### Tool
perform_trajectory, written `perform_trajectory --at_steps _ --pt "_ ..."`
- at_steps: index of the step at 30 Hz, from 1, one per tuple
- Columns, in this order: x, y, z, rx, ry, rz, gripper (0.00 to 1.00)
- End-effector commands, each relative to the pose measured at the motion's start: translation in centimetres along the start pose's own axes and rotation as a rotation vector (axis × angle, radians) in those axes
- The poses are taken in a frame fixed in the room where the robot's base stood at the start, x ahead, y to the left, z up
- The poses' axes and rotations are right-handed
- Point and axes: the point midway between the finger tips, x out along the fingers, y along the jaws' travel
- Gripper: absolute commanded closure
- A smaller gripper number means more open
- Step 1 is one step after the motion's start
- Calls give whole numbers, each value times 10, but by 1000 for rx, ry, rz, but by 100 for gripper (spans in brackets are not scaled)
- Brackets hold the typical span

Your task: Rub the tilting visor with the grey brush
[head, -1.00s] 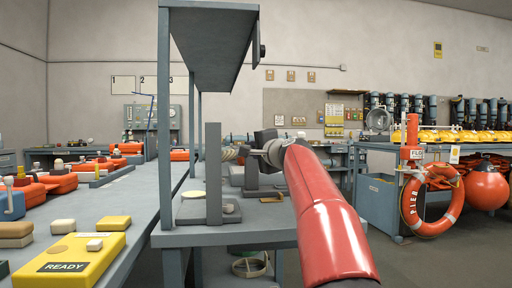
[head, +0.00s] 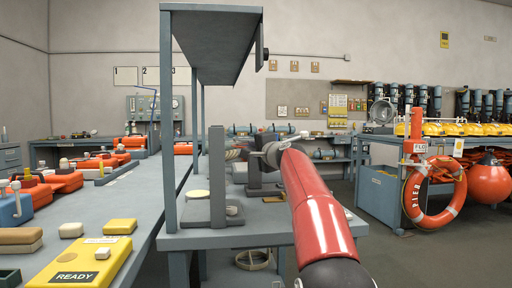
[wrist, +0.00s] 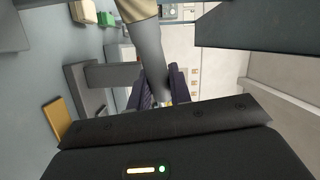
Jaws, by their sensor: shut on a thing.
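My gripper (wrist: 158,88) is shut on the grey handle of the brush (wrist: 149,48), whose pale beige head (wrist: 138,9) points away at the top of the wrist view. In the head view my gripper (head: 258,148) is small and partly hidden by my red arm, beside the top of an upright grey plate. A grey overhead panel (head: 212,42) with a dark knob at its right end is above the gripper. I cannot tell for sure which part is the tilting visor. No contact between brush and panel shows.
A yellow READY box (head: 98,262) and tan blocks lie at the left. An orange lifebuoy (head: 411,205) hangs at the right. Open floor lies between.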

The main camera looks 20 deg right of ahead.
Motion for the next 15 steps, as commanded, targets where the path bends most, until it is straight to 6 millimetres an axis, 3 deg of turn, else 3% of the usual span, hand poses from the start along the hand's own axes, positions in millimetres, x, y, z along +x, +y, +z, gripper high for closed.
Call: perform_trajectory --at_steps 6,15 --pt "20 -2 -6 3 -2 1 100" --pt "27 1 -7 0 0 -1 100"
